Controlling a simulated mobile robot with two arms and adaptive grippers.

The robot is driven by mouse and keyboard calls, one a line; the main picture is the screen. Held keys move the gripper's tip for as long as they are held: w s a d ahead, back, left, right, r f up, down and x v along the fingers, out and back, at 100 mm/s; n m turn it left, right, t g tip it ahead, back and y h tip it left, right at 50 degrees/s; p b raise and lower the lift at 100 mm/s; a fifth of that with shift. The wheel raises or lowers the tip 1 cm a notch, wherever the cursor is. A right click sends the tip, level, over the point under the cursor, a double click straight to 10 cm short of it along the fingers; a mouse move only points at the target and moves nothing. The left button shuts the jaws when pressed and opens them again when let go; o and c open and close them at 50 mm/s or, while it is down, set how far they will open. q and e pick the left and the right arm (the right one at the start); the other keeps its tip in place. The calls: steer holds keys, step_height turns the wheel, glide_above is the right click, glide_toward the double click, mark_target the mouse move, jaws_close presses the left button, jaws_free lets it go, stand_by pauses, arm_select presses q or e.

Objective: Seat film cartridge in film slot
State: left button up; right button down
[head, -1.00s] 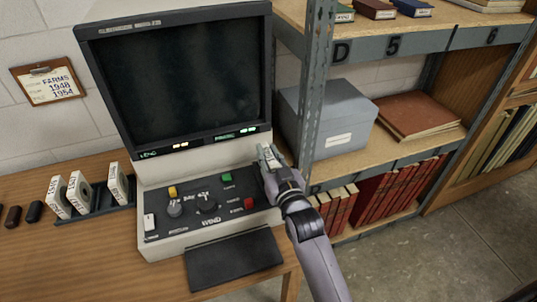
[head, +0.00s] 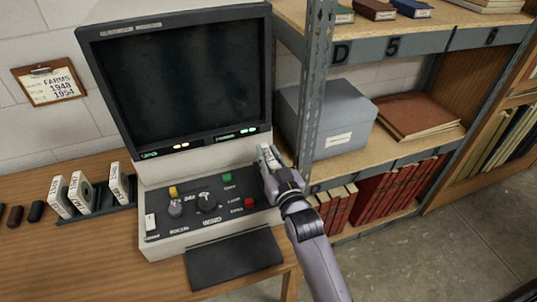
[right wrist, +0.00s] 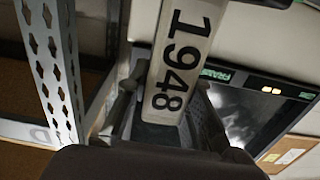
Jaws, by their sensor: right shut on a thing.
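My right gripper (head: 268,166) is at the right side of the microfilm reader (head: 158,170), close to the shelf post. It is shut on a white film cartridge (head: 268,154). In the right wrist view the cartridge (right wrist: 182,60) carries the number 1948 and stands between the fingers (right wrist: 165,125). I cannot make out the film slot in either view; the gripper and cartridge cover part of the reader's right side. My left gripper is not in view.
Several other white cartridges (head: 80,192) stand in a dark rack (head: 98,214) on the wooden table (head: 35,255). The metal shelf post (head: 313,100) rises close beside my right gripper. A grey box (head: 325,125) sits on the shelf behind it.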

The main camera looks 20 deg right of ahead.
steer(key=shift+f, duration=0.55)
stand_by(0.4)
steer(key=c, duration=1.7)
jaws_free()
steer(key=shift+s, duration=0.1)
steer(key=shift+s, duration=0.55)
steer(key=shift+s+d+p, duration=0.1)
steer(key=shift+s+p, duration=0.9)
steer(key=shift+s, duration=1.05)
steer(key=s+p, duration=0.2)
steer(key=s, duration=0.3)
steer(key=shift+s+d, duration=0.1)
steer(key=shift+s, duration=0.25)
